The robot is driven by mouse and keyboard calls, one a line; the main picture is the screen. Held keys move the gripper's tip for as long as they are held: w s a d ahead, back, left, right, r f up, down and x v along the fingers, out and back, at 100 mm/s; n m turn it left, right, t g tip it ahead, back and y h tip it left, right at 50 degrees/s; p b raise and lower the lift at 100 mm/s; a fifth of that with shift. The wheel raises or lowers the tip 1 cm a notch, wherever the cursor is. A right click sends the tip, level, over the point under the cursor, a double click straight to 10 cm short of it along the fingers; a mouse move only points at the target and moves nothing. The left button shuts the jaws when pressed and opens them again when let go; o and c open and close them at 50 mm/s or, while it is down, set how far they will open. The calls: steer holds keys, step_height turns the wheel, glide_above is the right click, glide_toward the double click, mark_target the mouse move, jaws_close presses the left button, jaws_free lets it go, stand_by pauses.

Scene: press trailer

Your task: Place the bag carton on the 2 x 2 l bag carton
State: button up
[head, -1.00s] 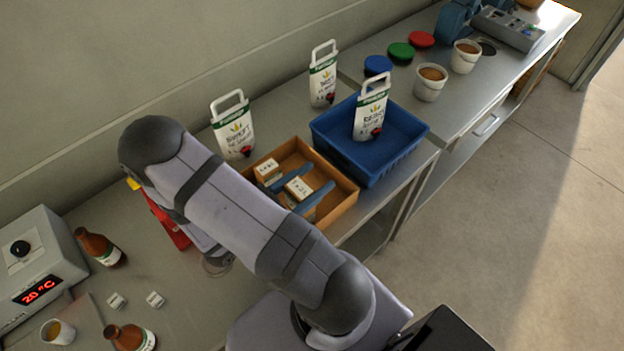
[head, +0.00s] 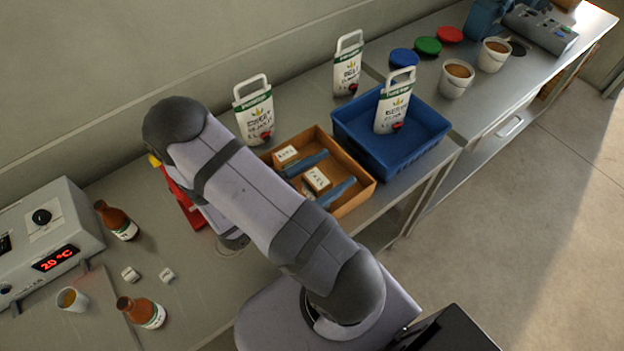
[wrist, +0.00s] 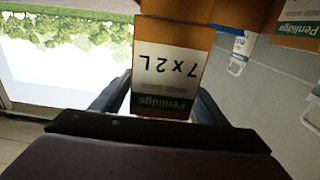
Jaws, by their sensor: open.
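In the wrist view an orange-brown carton (wrist: 172,53) stands between the fingers of my gripper (wrist: 160,100). A second orange carton (wrist: 298,22) with a Penlidge label is cut off at the top right. In the head view my arm hides my gripper.
Blue bars (head: 307,163) lie in the brown tray. A blue crate (head: 380,158) beside it holds a white handled pouch (head: 393,108). Two similar pouches stand by the wall. Bottles (head: 116,221) and a heater box (head: 50,235) are at the left.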

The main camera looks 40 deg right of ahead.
mark_target(309, 185)
steer(key=a+b, duration=0.4)
steer(key=a, duration=0.6)
steer(key=shift+a+f+b, duration=0.1)
steer(key=shift+a+b, duration=0.2)
steer(key=shift+b, duration=0.05)
steer(key=shift+a, duration=0.7)
